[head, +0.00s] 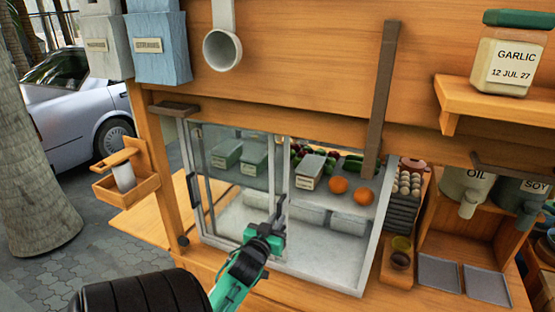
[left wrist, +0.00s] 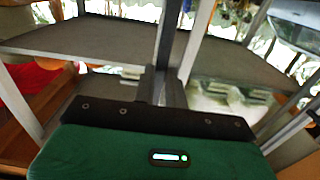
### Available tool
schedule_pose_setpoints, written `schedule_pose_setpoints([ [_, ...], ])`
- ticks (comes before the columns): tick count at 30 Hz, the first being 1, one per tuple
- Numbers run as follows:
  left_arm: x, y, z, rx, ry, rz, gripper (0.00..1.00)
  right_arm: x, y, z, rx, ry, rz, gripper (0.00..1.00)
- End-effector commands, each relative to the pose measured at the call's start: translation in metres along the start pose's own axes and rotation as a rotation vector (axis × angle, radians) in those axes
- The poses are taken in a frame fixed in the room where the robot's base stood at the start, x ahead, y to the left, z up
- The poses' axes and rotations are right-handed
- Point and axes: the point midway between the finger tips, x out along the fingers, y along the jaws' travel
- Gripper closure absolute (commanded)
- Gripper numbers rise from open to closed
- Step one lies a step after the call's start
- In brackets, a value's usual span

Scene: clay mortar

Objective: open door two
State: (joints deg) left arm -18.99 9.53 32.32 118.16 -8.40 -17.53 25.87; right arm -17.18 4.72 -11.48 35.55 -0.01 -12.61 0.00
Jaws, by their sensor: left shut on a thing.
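A glass display case (head: 375,235) with a pale metal frame stands on the wooden stall counter. A glass door (head: 225,185) covers its left part, and its upright edge bar (head: 286,160) stands near the middle of the case front. My left gripper (head: 277,228) is at the lower part of this bar and shut on it. In the left wrist view the grey upright bar (left wrist: 190,50) rises from between the fingers (left wrist: 160,88). The exact grip is partly hidden by the gripper. My right gripper is not in view.
Inside the case are lidded containers (head: 308,170), oranges (head: 338,185) and vegetables. An egg stack (head: 405,190) stands to the right. A dark vertical bar (head: 382,100) hangs before the case. A wooden holder (head: 125,180) sits at left.

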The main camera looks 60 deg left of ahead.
Motion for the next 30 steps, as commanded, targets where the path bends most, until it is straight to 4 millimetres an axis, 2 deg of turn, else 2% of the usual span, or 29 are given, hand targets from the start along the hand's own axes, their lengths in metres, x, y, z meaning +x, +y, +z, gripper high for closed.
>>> schedule_pose_setpoints([
  [1, 0.0, 0.0, -0.001, 0.0, 0.002, 0.001, 0.82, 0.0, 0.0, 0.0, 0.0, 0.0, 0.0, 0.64],
  [3, 0.0, 0.0, -0.001, 0.0, 0.002, 0.001, 0.68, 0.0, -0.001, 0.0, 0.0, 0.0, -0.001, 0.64],
  [4, 0.0, 0.0, 0.0, 0.0, 0.002, 0.001, 0.65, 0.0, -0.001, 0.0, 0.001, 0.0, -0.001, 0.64],
  [12, -0.001, 0.001, 0.0, 0.0, 0.0, 0.0, 0.65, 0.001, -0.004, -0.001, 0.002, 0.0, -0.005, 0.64],
  [16, -0.009, 0.0, 0.003, 0.0, -0.001, 0.0, 0.65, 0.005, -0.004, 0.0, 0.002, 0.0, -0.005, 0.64],
  [20, -0.03, 0.001, 0.005, 0.0, -0.002, 0.0, 0.65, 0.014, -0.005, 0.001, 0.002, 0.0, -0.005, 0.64],
  [30, -0.103, 0.0, 0.005, 0.001, -0.002, 0.0, 0.65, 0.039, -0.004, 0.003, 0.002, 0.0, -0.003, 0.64],
])
